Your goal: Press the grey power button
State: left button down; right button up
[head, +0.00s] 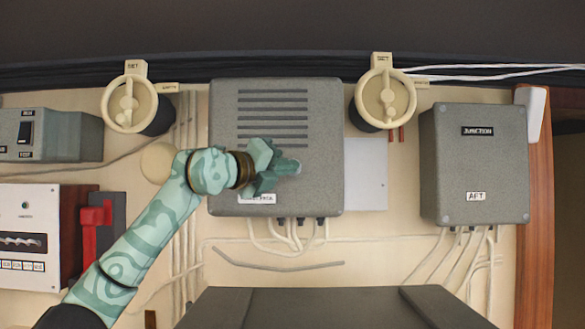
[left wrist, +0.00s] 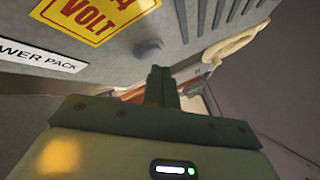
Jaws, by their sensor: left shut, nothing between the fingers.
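The grey power pack box (head: 275,115) is mounted on the wall in the middle of the head view, with a louvred front and a label partly covered by my gripper. In the left wrist view a round grey button (left wrist: 148,50) sticks out of the box face, near a yellow "VOLT" sign (left wrist: 95,15) and the "POWER PACK" label (left wrist: 40,57). My left gripper (head: 292,167) is shut and empty in front of the lower box face. Its closed fingertips (left wrist: 158,70) appear close to the button; I cannot tell whether they touch. My right gripper is not in view.
A grey junction box (head: 475,160) is at the right. Two cream round switches (head: 127,104) (head: 384,98) flank the power pack. A red lever (head: 95,225) is at the left. Cables hang below the boxes, above a dark console (head: 320,308).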

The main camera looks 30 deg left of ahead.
pick_arm(q)
jog(key=shift+w+a, duration=0.15)
jog(key=shift+w, duration=0.1)
jog(key=shift+w+a+p, duration=0.2)
jog(key=shift+w+p, duration=0.1)
dwell(0.8)
dwell(0.3)
jog(key=shift+s+d+b, duration=0.4)
jog(key=shift+s+b, duration=0.25)
jog(key=shift+s, duration=0.05)
jog(key=shift+s+d+b, duration=0.45)
jog(key=shift+s, duration=0.25)
jog(key=shift+s+d+b, duration=0.4)
jog(key=shift+s+b, duration=0.05)
jog(key=shift+s, duration=0.25)
jog(key=shift+s+d+b, duration=0.45)
jog(key=shift+s, duration=0.25)
jog(key=shift+f, duration=0.1)
